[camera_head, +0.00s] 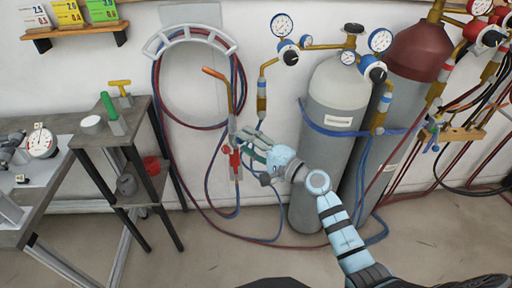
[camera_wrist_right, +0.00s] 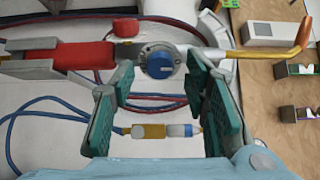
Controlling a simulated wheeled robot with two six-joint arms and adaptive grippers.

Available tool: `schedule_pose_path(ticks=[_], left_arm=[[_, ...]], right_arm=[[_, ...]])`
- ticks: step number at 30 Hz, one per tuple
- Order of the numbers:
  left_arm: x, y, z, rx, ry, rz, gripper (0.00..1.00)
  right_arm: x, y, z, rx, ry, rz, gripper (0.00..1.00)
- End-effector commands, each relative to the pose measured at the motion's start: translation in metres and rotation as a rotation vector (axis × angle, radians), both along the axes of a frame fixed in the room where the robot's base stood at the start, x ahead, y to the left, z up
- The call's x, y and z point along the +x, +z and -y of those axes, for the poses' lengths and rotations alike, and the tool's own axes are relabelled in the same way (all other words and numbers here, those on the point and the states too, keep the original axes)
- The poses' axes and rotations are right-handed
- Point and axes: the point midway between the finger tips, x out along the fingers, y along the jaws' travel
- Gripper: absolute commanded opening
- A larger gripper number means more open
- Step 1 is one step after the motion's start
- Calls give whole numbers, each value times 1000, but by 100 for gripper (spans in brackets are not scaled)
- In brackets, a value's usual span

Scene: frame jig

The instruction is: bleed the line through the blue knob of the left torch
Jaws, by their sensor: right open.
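The left torch (camera_head: 231,110) hangs upright against the wall in front of the hose loops, with a copper tip at its top and a red handle below. In the right wrist view, its blue knob (camera_wrist_right: 160,62) faces the camera, on the metal body between the red handle (camera_wrist_right: 62,57) and the copper tip (camera_wrist_right: 292,40). A red knob (camera_wrist_right: 125,27) is on the body's far side. My right gripper (camera_head: 246,145) is open at the torch. In the right wrist view, its green fingers (camera_wrist_right: 160,78) stand on either side of the blue knob, with nothing visibly gripped.
A hose rack (camera_head: 190,35) holds red and blue hoses that hang to the floor. A grey cylinder (camera_head: 328,90) and a red-topped cylinder (camera_head: 420,50) stand to the right. A small side table (camera_head: 140,110) and a workbench stand left. The floor in front is clear.

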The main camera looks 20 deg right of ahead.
Motion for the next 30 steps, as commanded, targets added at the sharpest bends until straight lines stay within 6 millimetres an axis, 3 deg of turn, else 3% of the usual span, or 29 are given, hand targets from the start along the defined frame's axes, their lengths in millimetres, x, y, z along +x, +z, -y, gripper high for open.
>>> schedule_pose_path(ticks=[13,17,30], left_arm=[[1,0,2,-2,0,1,42],[1,0,2,-2,0,1,42],[1,0,2,-3,0,1,42]], right_arm=[[-90,-2,53,-5,2,-3,42],[-98,-1,57,-2,2,-3,42],[-98,-1,58,-8,0,2,42]])
